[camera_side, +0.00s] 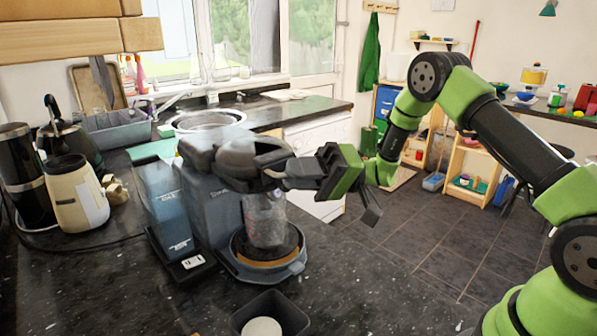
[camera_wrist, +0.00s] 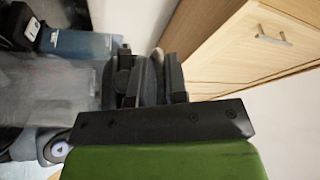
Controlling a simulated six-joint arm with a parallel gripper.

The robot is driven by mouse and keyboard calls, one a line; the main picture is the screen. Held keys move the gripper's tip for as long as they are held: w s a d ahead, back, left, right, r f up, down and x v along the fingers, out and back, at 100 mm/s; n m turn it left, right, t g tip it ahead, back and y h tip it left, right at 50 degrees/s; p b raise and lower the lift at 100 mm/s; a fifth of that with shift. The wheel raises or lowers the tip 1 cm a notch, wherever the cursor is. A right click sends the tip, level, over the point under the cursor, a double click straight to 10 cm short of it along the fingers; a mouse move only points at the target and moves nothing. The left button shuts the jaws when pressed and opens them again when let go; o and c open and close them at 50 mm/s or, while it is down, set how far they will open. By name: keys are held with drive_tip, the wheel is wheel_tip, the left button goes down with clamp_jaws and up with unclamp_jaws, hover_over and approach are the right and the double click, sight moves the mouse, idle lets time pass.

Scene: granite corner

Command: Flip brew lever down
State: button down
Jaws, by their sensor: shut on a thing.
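The grey-blue coffee machine (camera_side: 215,195) stands on the dark counter, with a clear tank at its left and a dark rounded head (camera_side: 245,155) on top. A see-through jug (camera_side: 265,220) stands on its round base plate below the head. My gripper (camera_side: 274,173) reaches in from the right at the front of the head, above the jug. In the wrist view, my gripper (camera_wrist: 150,85) is shut on a dark grey rounded piece (camera_wrist: 151,75), which seems to be the brew lever. The fingers hide most of it, and its exact angle cannot be told.
A dark square container (camera_side: 270,315) with a pale round thing inside stands in front of the machine. A cream kettle-like jug (camera_side: 75,195) and dark appliances are at left. A sink (camera_side: 207,121) lies behind. Wooden cupboards (camera_side: 75,35) hang above left. Open floor lies right.

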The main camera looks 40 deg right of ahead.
drive_tip(key=c, duration=1.2)
unclamp_jaws()
drive_tip(key=shift+w, duration=0.1)
drive_tip(key=shift+c, duration=0.2)
drive_tip(key=shift+o, duration=0.3)
